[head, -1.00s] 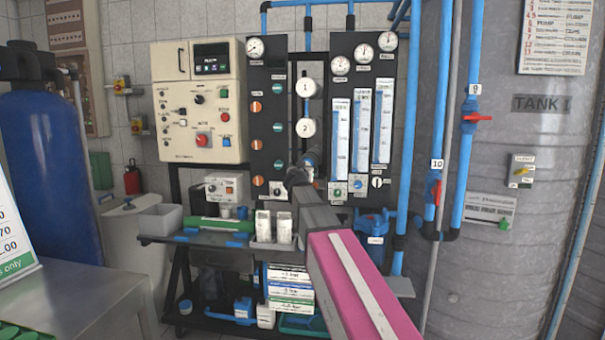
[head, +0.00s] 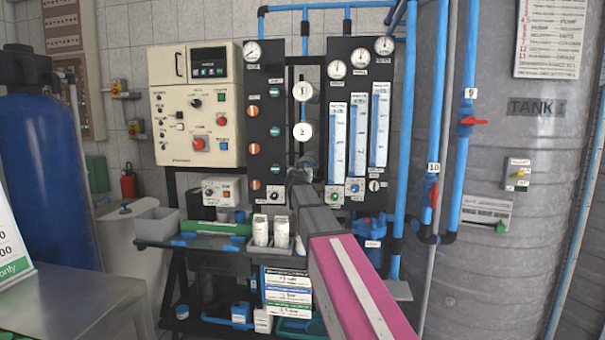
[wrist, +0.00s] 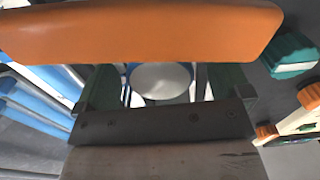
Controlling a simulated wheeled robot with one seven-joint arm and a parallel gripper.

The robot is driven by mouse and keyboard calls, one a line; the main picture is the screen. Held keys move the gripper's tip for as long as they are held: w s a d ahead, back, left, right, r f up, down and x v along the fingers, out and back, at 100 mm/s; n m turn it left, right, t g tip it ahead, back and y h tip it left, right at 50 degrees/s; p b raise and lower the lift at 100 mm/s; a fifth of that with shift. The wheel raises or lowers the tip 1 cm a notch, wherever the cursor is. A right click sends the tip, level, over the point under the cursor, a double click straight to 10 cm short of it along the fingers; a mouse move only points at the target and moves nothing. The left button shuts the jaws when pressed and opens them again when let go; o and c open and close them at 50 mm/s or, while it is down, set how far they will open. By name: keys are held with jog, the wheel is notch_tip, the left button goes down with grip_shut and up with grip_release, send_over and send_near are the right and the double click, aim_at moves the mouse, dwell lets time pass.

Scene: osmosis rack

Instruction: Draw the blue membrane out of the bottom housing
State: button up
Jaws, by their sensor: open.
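Two round white housing caps, marked 1 (head: 303,91) and 2 (head: 302,132), sit one above the other in the middle of the rack in the head view. My gripper (head: 307,165) is just below cap 2, end-on to the rack, and my arm hides most of what lies there. In the wrist view, a plain white round face (wrist: 160,80) with a blue edge shows between the dark green fingers of my gripper (wrist: 166,92). The fingers stand apart on either side of it. I cannot tell whether this blue edge is the membrane or whether a finger touches it.
A large orange bar (wrist: 140,35) crosses the top of the wrist view, very close. A teal handle (wrist: 290,55) is at its right. Valve panels with gauges flank the housings. A bench (head: 190,242) with white containers (head: 271,231) lies below. Blue pipes and a tank (head: 500,150) stand right.

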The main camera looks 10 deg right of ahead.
jog(key=c, duration=1.2)
jog(key=shift+o, duration=0.2)
jog(key=shift+s+a, duration=0.1)
jog(key=shift+s, duration=0.25)
jog(key=v, duration=0.9)
jog(key=shift+s, duration=0.15)
dwell(1.1)
jog(key=shift+s+a, duration=0.15)
jog(key=shift+s, duration=0.05)
jog(key=o, duration=1.1)
